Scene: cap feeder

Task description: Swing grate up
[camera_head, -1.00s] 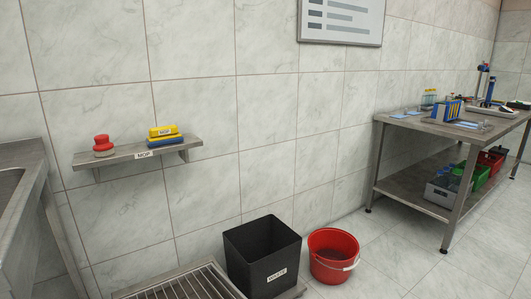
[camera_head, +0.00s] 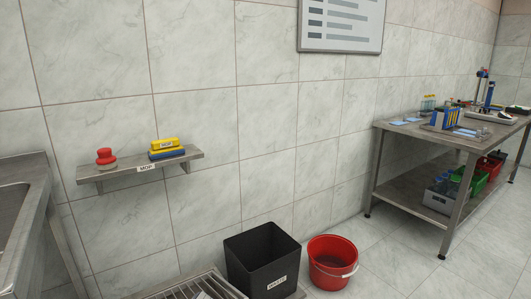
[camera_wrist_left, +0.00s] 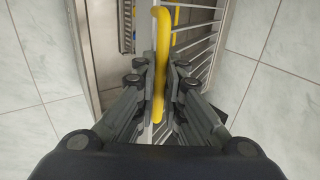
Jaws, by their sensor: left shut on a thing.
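In the left wrist view, my left gripper (camera_wrist_left: 160,82) is shut on a yellow bar handle (camera_wrist_left: 161,28), with one finger on each side of it. The handle runs lengthwise through the picture, over the pale bars of the grate (camera_wrist_left: 203,46). In the head view only part of the grate (camera_head: 182,291) shows, at the bottom edge left of the black bin. A small greyish shape over it there is too cut off to tell. My right gripper is in neither view.
A black bin (camera_head: 262,262) and a red bucket (camera_head: 332,262) stand right of the grate. A wall shelf (camera_head: 125,172) holds a red-topped item and a yellow and blue block. A steel table (camera_head: 440,140) stands at right, a metal basin (camera_head: 15,215) at left.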

